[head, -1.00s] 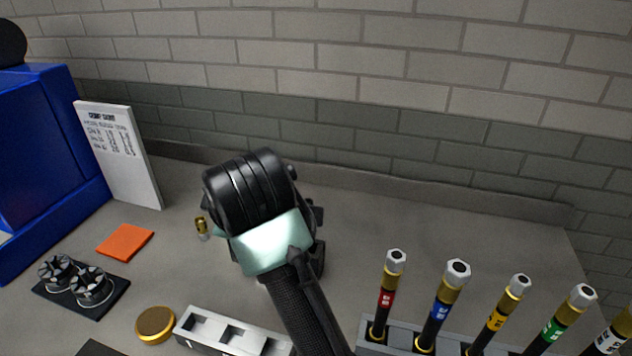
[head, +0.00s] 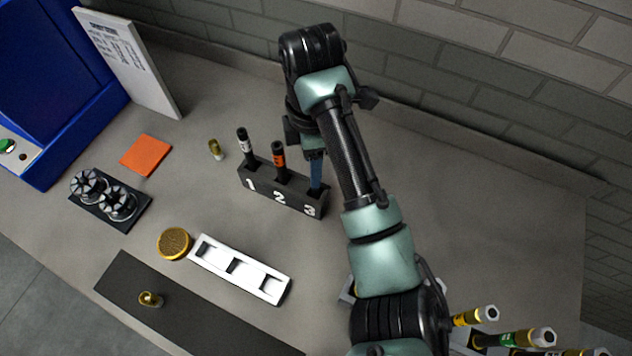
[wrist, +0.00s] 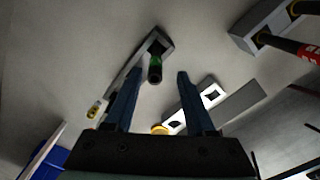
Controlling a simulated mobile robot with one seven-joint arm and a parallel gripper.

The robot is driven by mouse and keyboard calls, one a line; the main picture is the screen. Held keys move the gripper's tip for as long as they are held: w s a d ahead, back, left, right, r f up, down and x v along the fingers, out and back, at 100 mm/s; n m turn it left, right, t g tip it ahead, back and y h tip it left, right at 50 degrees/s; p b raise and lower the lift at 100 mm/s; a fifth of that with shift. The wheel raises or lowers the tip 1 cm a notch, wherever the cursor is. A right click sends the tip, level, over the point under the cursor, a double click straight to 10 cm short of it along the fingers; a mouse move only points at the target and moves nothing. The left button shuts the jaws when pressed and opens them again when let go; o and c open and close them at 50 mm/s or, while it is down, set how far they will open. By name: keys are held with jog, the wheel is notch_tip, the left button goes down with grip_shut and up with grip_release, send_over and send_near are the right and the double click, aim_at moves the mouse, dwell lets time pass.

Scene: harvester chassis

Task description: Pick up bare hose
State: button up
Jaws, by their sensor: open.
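A dark block (head: 262,195) numbered 1, 2 and 3 stands on the table and holds upright black hoses with no metal end fittings. The hose in slot 1 (head: 244,146) has a white band and the one in slot 2 (head: 280,162) an orange band. Slot 3 is mostly hidden by my gripper (head: 316,172), which points down over it. In the wrist view a green-banded hose (wrist: 155,70) at one end of the block shows between the fingertips of my open gripper (wrist: 160,73), with space on both sides. I cannot tell its exact depth from the fingertips.
A brass fitting (head: 216,150) stands left of the block. A white tray (head: 240,269), gold disc (head: 174,243) and dark mat (head: 190,316) lie in front. Hoses with metal ends (head: 512,338) stand at lower right. The table behind right is clear.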

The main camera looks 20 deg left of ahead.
notch_tip(320, 180, down, 7)
jog(key=p, duration=0.2)
jog(key=shift+w, duration=0.4)
grip_shut()
